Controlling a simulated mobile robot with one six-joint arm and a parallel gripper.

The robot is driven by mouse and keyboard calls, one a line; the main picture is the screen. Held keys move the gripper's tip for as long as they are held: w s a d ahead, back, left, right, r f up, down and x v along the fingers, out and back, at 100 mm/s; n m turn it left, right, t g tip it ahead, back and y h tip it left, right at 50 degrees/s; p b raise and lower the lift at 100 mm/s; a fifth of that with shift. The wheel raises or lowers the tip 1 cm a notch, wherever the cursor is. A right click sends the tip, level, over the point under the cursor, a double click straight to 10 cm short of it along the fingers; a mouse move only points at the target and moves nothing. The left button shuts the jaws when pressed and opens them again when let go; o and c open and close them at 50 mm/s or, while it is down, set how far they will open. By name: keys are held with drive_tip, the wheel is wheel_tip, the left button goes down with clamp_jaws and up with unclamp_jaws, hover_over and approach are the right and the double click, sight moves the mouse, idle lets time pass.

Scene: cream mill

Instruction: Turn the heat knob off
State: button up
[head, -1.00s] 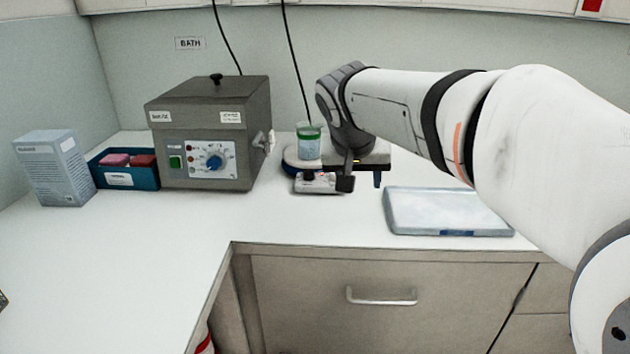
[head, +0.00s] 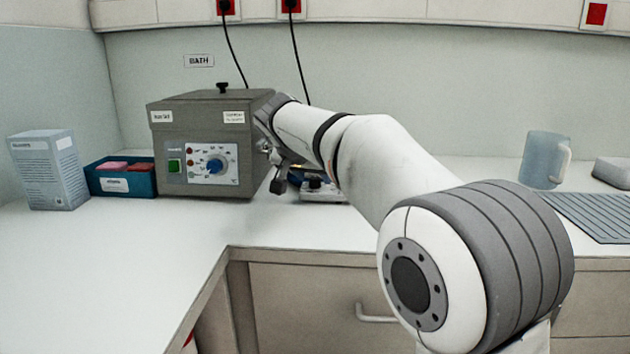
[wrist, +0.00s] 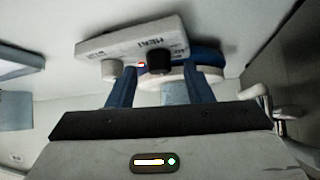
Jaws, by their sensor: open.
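The heat knob (wrist: 160,61) is the black knob beside the word HEAT on the white front of the stirrer hotplate (wrist: 128,38), which appears upside down in the wrist view. A pale knob (wrist: 112,69) sits to its left, with a small red light between them. My gripper (wrist: 165,77) is open, its two blue fingers spread apart. The black knob shows between the fingers' tips; I cannot tell that anything touches it. In the head view my arm hides most of the hotplate (head: 322,192), and its knobs are not clear there.
The grey bath (head: 205,140) with a blue dial stands just left of my gripper. A blue bin (head: 125,183) and a carton (head: 48,170) are further left. A jug (head: 545,160) and a ridged mat (head: 595,215) are at right. The front left counter is clear.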

drive_tip(key=shift+w+d+f, duration=0.15)
drive_tip(key=shift+w+f, duration=0.15)
drive_tip(key=shift+w, duration=0.05)
drive_tip(key=shift+c, duration=0.3)
drive_tip(key=c, duration=0.9)
